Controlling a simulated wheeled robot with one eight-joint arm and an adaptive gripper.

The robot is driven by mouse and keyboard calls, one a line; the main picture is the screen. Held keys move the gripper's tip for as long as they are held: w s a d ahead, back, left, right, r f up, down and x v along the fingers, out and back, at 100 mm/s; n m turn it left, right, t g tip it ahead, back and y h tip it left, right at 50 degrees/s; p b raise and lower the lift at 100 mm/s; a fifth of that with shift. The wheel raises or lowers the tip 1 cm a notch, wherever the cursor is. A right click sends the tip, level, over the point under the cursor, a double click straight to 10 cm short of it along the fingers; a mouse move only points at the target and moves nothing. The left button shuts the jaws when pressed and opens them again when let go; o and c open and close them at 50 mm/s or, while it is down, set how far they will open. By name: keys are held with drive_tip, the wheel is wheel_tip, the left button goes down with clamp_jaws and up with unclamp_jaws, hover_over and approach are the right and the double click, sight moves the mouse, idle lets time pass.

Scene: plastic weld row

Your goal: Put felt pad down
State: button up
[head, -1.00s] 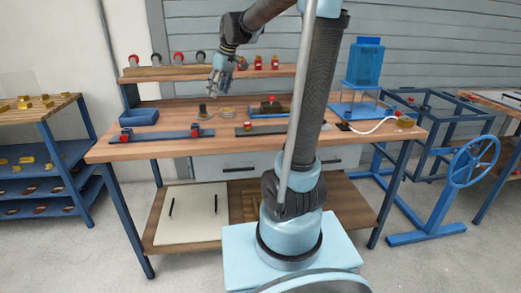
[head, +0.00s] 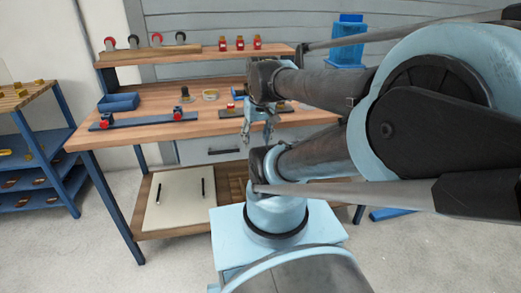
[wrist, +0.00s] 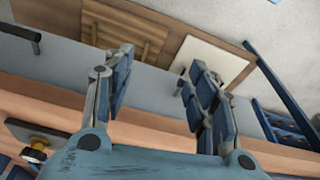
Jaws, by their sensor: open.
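My gripper (head: 258,138) hangs by the front edge of the wooden workbench (head: 150,130), fingers pointing down. In the wrist view my gripper (wrist: 160,65) is open, with its two fingers wide apart and nothing between them. The grey drawer front and the lower shelf show beyond the fingers. I cannot pick out a felt pad for certain in either view.
A dark small object (head: 185,94) and a tape roll (head: 210,95) stand behind. A cream board (head: 180,203) lies on the lower shelf. My arm hides the bench's right side.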

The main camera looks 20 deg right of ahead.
drive_tip(key=shift+m, duration=0.5)
drive_tip(key=s+f, duration=0.1)
drive_tip(key=s+d+f, duration=0.1)
drive_tip(key=s+f, duration=0.1)
drive_tip(key=shift+f, duration=0.1)
wheel_tip(320, 180, up, 25)
drive_tip(key=n+y, duration=0.3)
drive_tip(key=n, duration=0.8)
hover_over(185, 87)
drive_tip(key=s+d, duration=0.4)
drive_tip(key=d, duration=0.1)
drive_tip(key=x, duration=1.2)
drive_tip(key=shift+w+a+f, duration=0.1)
drive_tip(key=shift+a+f, duration=0.05)
drive_tip(key=shift+a, duration=0.1)
drive_tip(key=shift+w+x, duration=0.15)
drive_tip(key=shift+x, duration=1.1)
drive_tip(key=shift+w+x, duration=0.1)
drive_tip(key=shift+x, duration=1.15)
